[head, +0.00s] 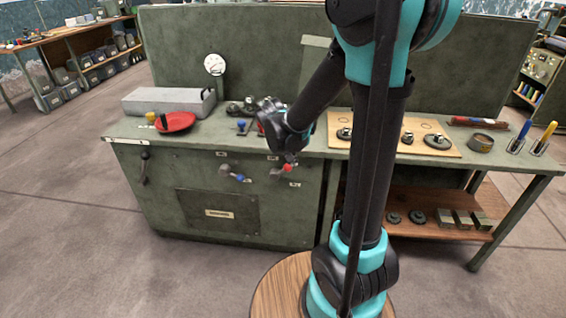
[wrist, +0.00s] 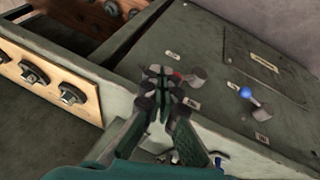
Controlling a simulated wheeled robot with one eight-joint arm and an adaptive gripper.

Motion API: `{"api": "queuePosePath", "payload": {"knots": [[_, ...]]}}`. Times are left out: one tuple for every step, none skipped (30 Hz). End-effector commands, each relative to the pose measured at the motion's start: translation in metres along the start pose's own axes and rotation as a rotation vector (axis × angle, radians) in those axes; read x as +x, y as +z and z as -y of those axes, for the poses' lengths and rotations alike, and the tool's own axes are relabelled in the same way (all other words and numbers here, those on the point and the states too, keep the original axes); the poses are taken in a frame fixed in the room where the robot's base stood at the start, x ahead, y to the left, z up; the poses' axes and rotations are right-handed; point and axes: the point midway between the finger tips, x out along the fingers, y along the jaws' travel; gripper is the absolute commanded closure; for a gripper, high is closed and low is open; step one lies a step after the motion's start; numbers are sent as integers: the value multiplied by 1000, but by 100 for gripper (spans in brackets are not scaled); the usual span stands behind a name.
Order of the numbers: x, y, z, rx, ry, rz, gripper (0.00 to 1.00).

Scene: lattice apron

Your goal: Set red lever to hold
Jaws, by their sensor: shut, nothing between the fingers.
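The red lever (head: 288,168) is on the front face of the green bench, its red end pointing right and slightly up from a grey pivot. In the wrist view the red lever (wrist: 178,75) is partly hidden behind my fingers. My gripper (head: 289,157) is shut and empty, pointing down at the bench front close to the red end. Its closed fingertips (wrist: 158,72) also show in the wrist view; I cannot tell whether they touch the lever. Small white labels (head: 295,184) sit around the lever; their writing is too small to read.
A blue lever (head: 239,177) is left of the red one; it also shows in the wrist view (wrist: 245,92). A black-handled lever (head: 144,167) is further left. A red dish (head: 175,122), a grey box (head: 168,102) and a wooden board (head: 392,138) stand on the bench top.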

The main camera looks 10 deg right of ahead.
Motion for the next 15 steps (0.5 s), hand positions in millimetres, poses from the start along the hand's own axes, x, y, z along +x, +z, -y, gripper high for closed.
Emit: {"api": "queuePosePath", "payload": {"knots": [[5, -12, 14, -17, 34, -14, 100], [8, -18, 19, -24, 57, -22, 100], [11, -26, 28, -31, 86, -36, 100], [13, -32, 35, -36, 108, -46, 100], [16, -37, 41, -40, 129, -57, 100], [19, -43, 50, -46, 156, -73, 100], [21, -47, 56, -48, 175, -83, 100], [22, -51, 63, -51, 193, -95, 100], [25, -56, 70, -53, 215, -110, 100], [26, -58, 75, -54, 230, -120, 100], [28, -61, 80, -55, 242, -129, 100], [29, -63, 86, -56, 257, -141, 100], [30, -65, 89, -56, 265, -148, 100], [30, -66, 92, -56, 274, -155, 100], [31, -67, 94, -56, 282, -160, 100]]}}
